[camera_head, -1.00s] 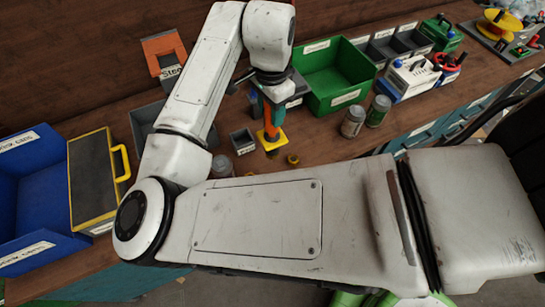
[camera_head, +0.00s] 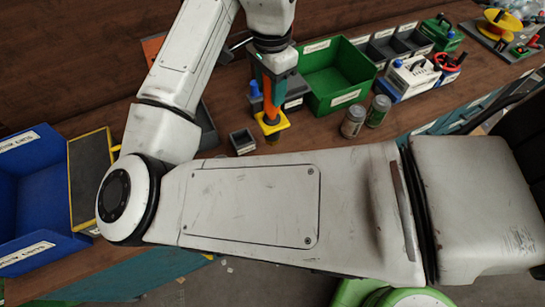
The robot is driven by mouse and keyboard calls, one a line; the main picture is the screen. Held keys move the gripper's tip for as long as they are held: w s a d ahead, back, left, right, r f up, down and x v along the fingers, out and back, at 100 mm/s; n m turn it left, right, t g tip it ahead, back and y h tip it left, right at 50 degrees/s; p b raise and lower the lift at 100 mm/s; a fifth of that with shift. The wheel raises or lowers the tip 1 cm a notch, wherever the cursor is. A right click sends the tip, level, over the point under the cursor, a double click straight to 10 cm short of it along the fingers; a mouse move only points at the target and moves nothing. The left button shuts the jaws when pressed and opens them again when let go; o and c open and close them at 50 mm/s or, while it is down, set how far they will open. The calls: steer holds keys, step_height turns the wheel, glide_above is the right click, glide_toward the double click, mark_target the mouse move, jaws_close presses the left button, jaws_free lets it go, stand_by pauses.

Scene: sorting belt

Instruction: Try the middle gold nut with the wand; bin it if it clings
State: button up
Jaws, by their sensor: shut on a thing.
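My gripper (camera_head: 270,90) is shut on the wand (camera_head: 269,112), which has an orange shaft and a yellow foot, and points down over the bench. A small gold-brown piece (camera_head: 272,139) shows just below the wand's foot. I cannot tell whether it clings to the foot or sits on the bench behind it. The other gold nuts are not visible; my own arm covers the near part of the bench.
A small grey box (camera_head: 242,142) stands left of the wand. A green bin (camera_head: 346,97) is behind to the right, with two jars (camera_head: 353,121) (camera_head: 378,110) nearby. A blue bin (camera_head: 72,222) and a yellow-edged dark board (camera_head: 89,178) are at left.

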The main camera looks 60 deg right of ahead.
steer(key=shift+r, duration=4.95)
steer(key=w+a, duration=0.2)
steer(key=w, duration=0.9)
steer(key=w+a, duration=0.1)
steer(key=w, duration=0.9)
steer(key=shift+w+a, duration=0.35)
steer(key=shift+a, duration=0.05)
steer(key=shift+w+a, duration=0.15)
steer(key=shift+w, duration=0.75)
steer(key=shift+w+a, duration=0.15)
steer(key=shift+w, duration=0.75)
steer(key=shift+f, duration=0.1)
step_height(320, 180, down, 7)
steer(key=b, duration=0.1)
steer(key=shift+w+d, duration=0.25)
steer(key=shift+w, duration=0.15)
